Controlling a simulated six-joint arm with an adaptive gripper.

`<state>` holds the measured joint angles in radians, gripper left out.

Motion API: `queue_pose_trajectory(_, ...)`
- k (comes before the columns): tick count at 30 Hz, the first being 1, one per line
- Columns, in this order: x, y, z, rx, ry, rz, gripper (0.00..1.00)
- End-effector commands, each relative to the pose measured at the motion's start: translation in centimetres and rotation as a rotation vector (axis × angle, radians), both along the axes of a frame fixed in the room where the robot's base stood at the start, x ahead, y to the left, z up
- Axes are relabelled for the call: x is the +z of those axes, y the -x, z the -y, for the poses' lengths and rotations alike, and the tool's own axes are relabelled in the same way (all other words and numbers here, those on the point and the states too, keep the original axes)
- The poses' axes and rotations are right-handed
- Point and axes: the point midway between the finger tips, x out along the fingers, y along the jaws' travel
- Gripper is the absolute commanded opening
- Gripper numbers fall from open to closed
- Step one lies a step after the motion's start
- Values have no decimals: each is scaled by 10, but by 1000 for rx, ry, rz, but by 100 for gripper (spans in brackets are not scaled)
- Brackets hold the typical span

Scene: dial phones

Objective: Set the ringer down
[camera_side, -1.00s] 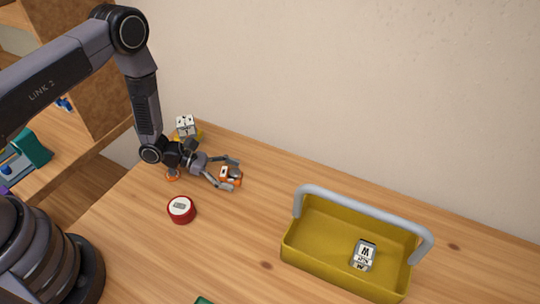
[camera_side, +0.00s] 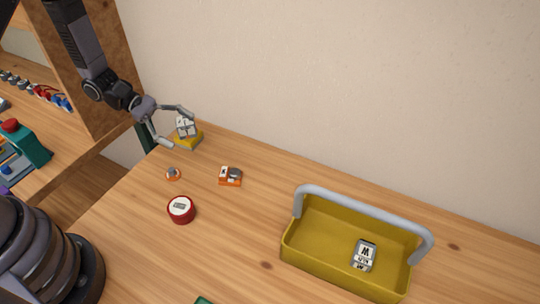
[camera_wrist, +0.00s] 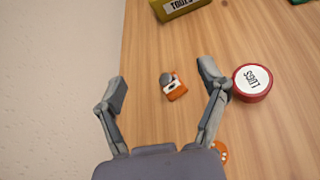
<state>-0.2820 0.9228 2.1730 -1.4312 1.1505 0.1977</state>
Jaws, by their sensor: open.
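A small orange part with white and grey pieces on top, which I take to be the ringer (camera_side: 230,176), rests on the wooden table. It also shows in the wrist view (camera_wrist: 173,88), apart from both fingers and with clear table around it. My gripper (camera_side: 179,127) is open and empty, raised up and to the left of the part in the side view. In the wrist view its fingers (camera_wrist: 163,85) are spread wide, with the orange part visible far below between them.
A red round tub (camera_side: 181,210) with a white lid and a small orange round part (camera_side: 173,174) stand nearby. A white part on a yellow base (camera_side: 187,137) is near the gripper. A yellow tote (camera_side: 330,227) with a grey handle holds a labelled grey part. The table between is clear.

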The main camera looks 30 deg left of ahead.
Motion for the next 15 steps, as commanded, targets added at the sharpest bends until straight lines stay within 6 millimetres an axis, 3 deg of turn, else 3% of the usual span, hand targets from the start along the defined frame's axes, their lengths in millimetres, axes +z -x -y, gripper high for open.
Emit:
queue_pose_trajectory(1,34,6,5,-96,-45,79,73)
queue_pose_trajectory(6,112,49,10,-401,-233,292,73)
queue_pose_trajectory(9,148,79,7,-562,-374,421,73)
queue_pose_trajectory(15,200,138,-16,-828,-710,677,73)
